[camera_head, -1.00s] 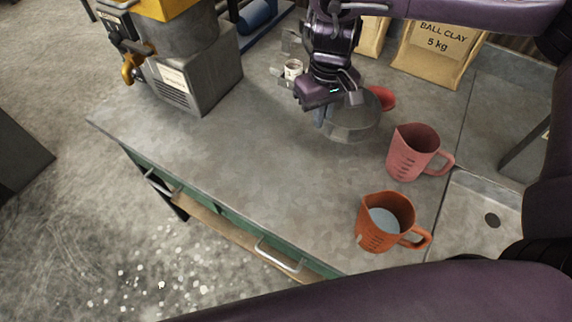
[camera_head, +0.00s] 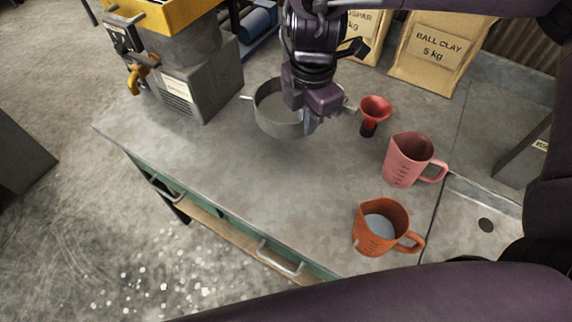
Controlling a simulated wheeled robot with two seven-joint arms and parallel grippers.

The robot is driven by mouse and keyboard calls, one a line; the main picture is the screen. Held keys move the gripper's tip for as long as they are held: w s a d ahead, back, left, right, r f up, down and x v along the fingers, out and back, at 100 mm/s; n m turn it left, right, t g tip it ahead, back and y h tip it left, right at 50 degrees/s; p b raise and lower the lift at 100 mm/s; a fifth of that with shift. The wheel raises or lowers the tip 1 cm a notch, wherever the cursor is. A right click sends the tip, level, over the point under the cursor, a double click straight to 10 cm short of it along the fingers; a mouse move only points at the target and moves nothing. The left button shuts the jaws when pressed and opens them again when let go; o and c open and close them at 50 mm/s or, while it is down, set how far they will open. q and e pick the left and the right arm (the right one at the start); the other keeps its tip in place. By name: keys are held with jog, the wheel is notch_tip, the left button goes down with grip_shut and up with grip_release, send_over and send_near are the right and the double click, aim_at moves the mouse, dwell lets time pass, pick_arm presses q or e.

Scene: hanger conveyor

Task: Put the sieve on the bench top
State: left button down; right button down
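The sieve (camera_head: 273,120) is a round grey pan with a handle stub on its left side. It is over the back middle of the bench top (camera_head: 235,165). My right gripper (camera_head: 310,122) points down at the sieve's right rim, with its fingers closed on the rim. The gripper covers part of the sieve's right side. I cannot tell whether the sieve's underside touches the bench. My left gripper is not in view.
A red funnel (camera_head: 373,115) stands right of the sieve. A pink jug (camera_head: 408,160) and an orange jug (camera_head: 378,232) stand at the right. A grey machine (camera_head: 195,85) stands back left. Clay bags (camera_head: 437,50) stand behind. The front middle bench is clear.

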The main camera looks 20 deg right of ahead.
jog(key=shift+n, duration=0.3)
jog(key=shift+s+a+f, duration=0.1)
jog(key=shift+s+f, duration=0.05)
jog(key=shift+f, duration=0.15)
notch_tip(320, 180, down, 15)
jog(key=shift+f+b, duration=0.2)
jog(key=shift+b, duration=0.55)
notch_tip(320, 180, down, 3)
jog(key=shift+f+b, duration=0.15)
jog(key=shift+b, duration=0.25)
jog(key=shift+f, duration=0.25)
jog(key=shift+f, duration=0.1)
